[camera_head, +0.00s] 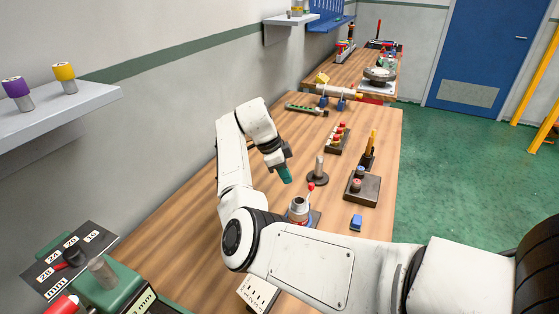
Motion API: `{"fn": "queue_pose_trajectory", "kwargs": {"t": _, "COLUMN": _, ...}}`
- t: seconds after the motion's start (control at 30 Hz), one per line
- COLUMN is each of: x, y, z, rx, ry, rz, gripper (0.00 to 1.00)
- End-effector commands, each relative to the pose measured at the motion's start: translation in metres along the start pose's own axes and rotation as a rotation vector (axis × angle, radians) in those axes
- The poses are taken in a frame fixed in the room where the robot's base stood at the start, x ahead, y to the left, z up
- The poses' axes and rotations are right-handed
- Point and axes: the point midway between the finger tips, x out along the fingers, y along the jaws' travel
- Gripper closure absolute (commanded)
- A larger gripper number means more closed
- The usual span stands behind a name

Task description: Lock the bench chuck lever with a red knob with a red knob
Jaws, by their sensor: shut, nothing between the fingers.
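The bench chuck (299,207) is a light grey cylinder on a dark base near the middle of the wooden bench. Its lever, with a red knob (311,186), rises up and to the right from the chuck's top. My arm's near link hides the chuck's lower front. My gripper (285,176) points down with teal fingertips, left of and slightly above the red knob in the picture. It is shut and empty, apart from the knob.
A grey post on a round black base (318,177) stands just behind the chuck. A green machine with a dial plate (112,278) is at front left.

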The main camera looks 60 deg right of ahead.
Motion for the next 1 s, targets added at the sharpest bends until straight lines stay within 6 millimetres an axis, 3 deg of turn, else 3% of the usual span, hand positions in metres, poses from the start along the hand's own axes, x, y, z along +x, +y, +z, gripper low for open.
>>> {"fn": "queue_pose_trajectory", "kwargs": {"t": 0.1, "x": 0.021, "y": 0.001, "z": -0.001, "rx": 0.000, "ry": 0.001, "rz": 0.004, "gripper": 1.00}}
{"fn": "queue_pose_trajectory", "kwargs": {"t": 0.2, "x": 0.023, "y": 0.000, "z": -0.019, "rx": 0.004, "ry": 0.000, "rz": 0.002, "gripper": 1.00}}
{"fn": "queue_pose_trajectory", "kwargs": {"t": 0.4, "x": 0.031, "y": 0.000, "z": -0.034, "rx": 0.001, "ry": -0.001, "rz": 0.001, "gripper": 1.00}}
{"fn": "queue_pose_trajectory", "kwargs": {"t": 1.0, "x": 0.035, "y": -0.002, "z": -0.036, "rx": -0.005, "ry": 0.000, "rz": -0.001, "gripper": 1.00}}
